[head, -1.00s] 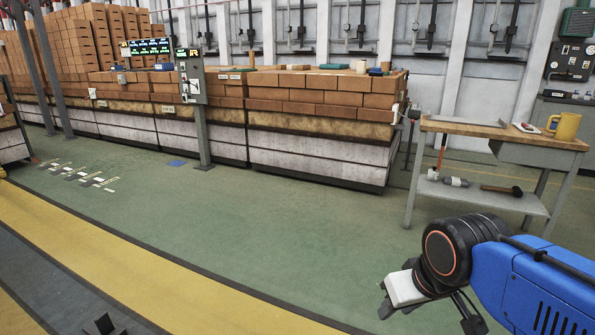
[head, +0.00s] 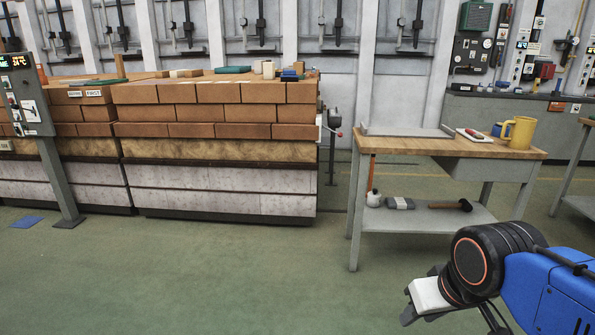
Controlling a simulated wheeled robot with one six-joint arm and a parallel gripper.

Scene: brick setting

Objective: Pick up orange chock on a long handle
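I cannot make out a clear orange chock on a long handle. A thin orange-brown handle with a pale head (head: 373,199) stands upright at the left end of the workbench's lower shelf; it is too small to tell if it is the chock. My gripper (head: 430,300) is at the lower right, in front of the workbench and well short of it.
The workbench (head: 400,145) bears a yellow mug (head: 520,132) and a small tray (head: 474,135). A dark mallet (head: 452,206) and a grey item (head: 400,203) lie on its lower shelf. Brick stacks (head: 220,120) and a control post (head: 50,150) stand left. The green floor (head: 230,270) in front is clear.

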